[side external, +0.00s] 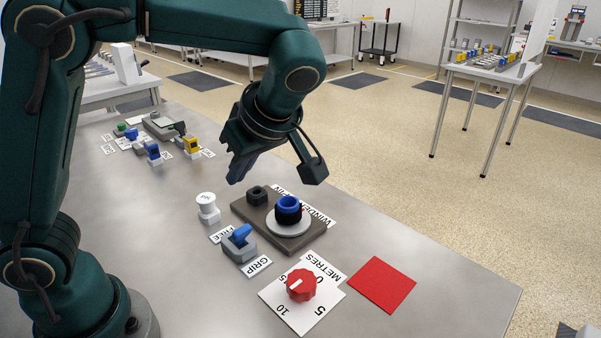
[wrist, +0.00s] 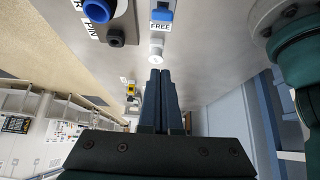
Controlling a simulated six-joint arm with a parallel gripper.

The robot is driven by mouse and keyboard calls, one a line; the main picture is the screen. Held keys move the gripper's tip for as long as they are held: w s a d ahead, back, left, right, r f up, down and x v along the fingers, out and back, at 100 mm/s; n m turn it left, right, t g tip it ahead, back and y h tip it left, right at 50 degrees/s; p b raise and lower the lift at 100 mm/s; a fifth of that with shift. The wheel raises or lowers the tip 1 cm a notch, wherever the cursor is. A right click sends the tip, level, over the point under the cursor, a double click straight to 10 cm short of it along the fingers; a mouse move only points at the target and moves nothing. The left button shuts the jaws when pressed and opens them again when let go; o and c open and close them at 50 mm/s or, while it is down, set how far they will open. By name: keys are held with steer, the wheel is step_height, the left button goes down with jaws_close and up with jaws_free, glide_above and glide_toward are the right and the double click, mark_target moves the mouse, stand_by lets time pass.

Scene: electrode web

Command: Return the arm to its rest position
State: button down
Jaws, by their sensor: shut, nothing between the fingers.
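My gripper (side external: 238,168) hangs above the metal bench, with its blue-grey fingers together and nothing between them. In the wrist view the closed fingers (wrist: 160,95) point toward the white knob. My dark green arm reaches in from the left and bends down over the bench. The gripper is in the air, behind and above the winder plate (side external: 262,228), and touches nothing that I can see.
The winder plate carries a blue ring (side external: 288,203) and a dark pin block (side external: 257,195). Near it are a white knob (side external: 207,207), a blue switch (side external: 240,240), a red dial (side external: 300,285) and a red square (side external: 381,285). Several small devices stand at the far end.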

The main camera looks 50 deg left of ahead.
stand_by(0.3)
steer(key=s+a+r+m+t+h, duration=0.1)
steer(key=s+a+r+t+h, duration=0.15)
steer(key=s, duration=0.35)
steer(key=s+d+f+m+t+h, duration=0.3)
steer(key=d+m+h, duration=0.1)
steer(key=m, duration=1.3)
steer(key=shift+s+d+f+h, duration=0.25)
steer(key=shift+d+f+h, duration=0.1)
steer(key=shift+d, duration=0.45)
